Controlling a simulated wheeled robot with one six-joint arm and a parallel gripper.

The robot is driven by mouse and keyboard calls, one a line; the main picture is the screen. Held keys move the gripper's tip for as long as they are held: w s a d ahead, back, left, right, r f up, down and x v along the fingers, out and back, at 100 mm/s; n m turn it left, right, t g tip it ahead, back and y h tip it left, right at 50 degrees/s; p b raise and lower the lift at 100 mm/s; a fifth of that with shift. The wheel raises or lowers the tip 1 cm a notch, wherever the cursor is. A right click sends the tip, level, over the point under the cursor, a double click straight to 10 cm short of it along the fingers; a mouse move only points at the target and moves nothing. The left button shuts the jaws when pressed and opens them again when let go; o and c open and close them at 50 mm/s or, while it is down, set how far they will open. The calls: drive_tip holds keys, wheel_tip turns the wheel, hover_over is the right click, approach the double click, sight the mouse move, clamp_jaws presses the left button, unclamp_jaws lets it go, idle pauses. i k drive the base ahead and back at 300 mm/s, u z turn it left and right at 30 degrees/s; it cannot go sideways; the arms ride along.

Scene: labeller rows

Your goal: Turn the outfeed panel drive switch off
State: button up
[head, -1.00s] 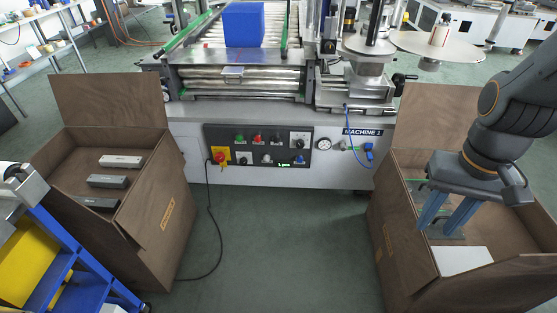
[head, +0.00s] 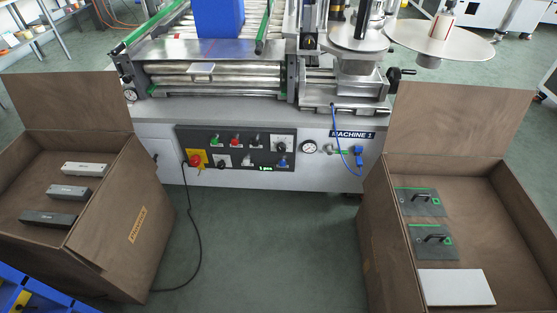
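A dark control panel (head: 237,149) is on the front of the white machine marked MACHINE 1. Its top row has a green control (head: 214,141), a red one (head: 235,140), a black one (head: 257,140) and a knob on a pale plate (head: 282,147). Below are a second pale-plated knob (head: 222,161), a dark control (head: 246,160) and a blue one (head: 281,162). A small green light (head: 265,168) glows at the lower edge. The labels are too small to read, so I cannot tell which is the drive switch or its setting. My gripper is out of view.
A red emergency button (head: 195,160) on yellow sits at the panel's left, its cable trailing to the floor. Open cardboard boxes stand left (head: 148,232) and right (head: 378,245), holding blocks and plates. The floor (head: 270,245) between them is clear.

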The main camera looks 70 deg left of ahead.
sight(221, 165)
drive_tip(key=z, duration=0.2)
drive_tip(key=k, duration=1.55)
drive_tip(key=u, duration=2.4)
drive_tip(key=i, duration=0.5)
drive_tip(key=u, duration=0.1)
